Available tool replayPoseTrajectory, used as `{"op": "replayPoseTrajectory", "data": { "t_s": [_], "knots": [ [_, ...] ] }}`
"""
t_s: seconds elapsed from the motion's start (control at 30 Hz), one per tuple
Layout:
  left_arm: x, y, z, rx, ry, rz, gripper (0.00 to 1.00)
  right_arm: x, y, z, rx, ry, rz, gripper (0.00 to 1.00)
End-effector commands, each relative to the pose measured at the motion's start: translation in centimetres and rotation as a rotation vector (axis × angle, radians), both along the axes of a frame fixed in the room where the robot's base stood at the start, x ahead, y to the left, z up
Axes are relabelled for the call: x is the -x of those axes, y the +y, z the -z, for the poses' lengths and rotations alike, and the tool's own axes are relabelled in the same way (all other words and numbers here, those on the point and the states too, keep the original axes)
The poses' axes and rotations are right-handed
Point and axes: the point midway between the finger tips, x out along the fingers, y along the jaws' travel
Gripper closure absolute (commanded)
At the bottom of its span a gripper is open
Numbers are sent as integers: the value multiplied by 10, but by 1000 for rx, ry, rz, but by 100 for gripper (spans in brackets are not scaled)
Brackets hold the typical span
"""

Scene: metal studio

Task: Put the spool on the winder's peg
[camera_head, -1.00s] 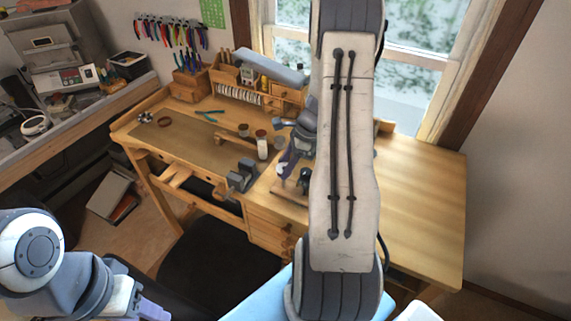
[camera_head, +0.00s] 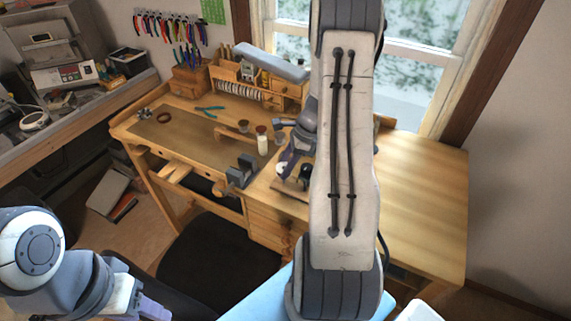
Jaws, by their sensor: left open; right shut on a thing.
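My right gripper (camera_head: 285,168) reaches down over the workbench, beside the large pale link of my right arm. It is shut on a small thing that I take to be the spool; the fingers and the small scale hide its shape. Just below the fingers a small white round part (camera_head: 281,170) shows; I cannot tell whether it is the spool or part of the winder. A dark upright part (camera_head: 306,172) on a low wooden base, seemingly the winder, stands beside it, partly hidden by my arm. I cannot make out the peg. My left gripper (camera_head: 152,308) is open at the lower left, away from the bench.
The wooden workbench (camera_head: 425,200) has clear room on its right. A white jar (camera_head: 262,145), a brown pot (camera_head: 243,127) and a grey vise (camera_head: 241,171) are left of the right gripper. A wooden organizer (camera_head: 250,92) stands behind. A dark stool (camera_head: 215,260) is in front.

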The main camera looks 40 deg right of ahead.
Motion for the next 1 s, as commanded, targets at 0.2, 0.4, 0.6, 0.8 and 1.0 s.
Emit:
{"op": "replayPoseTrajectory", "data": {
  "t_s": [0.2, 0.4, 0.6, 0.8, 1.0],
  "knots": [
    [0, 0, 1, 0, 0, 0, 50, 0, 0, 1, 0, 0, 0, 97],
    [0, 0, 5, 0, 0, 0, 50, 0, 0, 6, -1, 1, 0, 97],
    [0, 0, 8, 0, 0, 0, 50, 0, 0, 11, -1, 1, 0, 97],
    [0, 0, 12, 0, 0, 0, 50, 0, 0, 17, -1, 1, 0, 97],
    [0, 0, 15, 0, 0, 0, 50, 0, 0, 21, -1, 1, 0, 97]
  ]
}}
